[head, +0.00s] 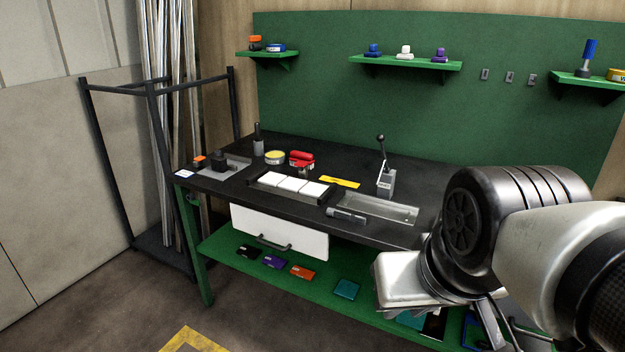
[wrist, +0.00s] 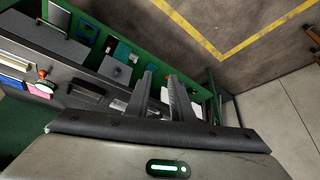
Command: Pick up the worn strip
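A flat yellow strip (head: 339,181) with a dark mark on its middle lies on the black bench top, between the tray of white blocks and the lever device. It looks like the worn strip, though the wear is too small to make out. I cannot pick it out in the wrist view. My gripper shows in the wrist view (wrist: 160,75) with its two fingers apart and nothing between them. In the head view my arm is at the right, in front of the bench, and the gripper is well away from the strip.
A black tray with white blocks (head: 290,183) sits left of the strip. A lever device (head: 386,180) stands to its right, and a grey recessed tray (head: 378,209) lies in front. Red (head: 301,158) and yellow round (head: 275,157) items sit behind. A lower green shelf (head: 225,246) holds small boxes.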

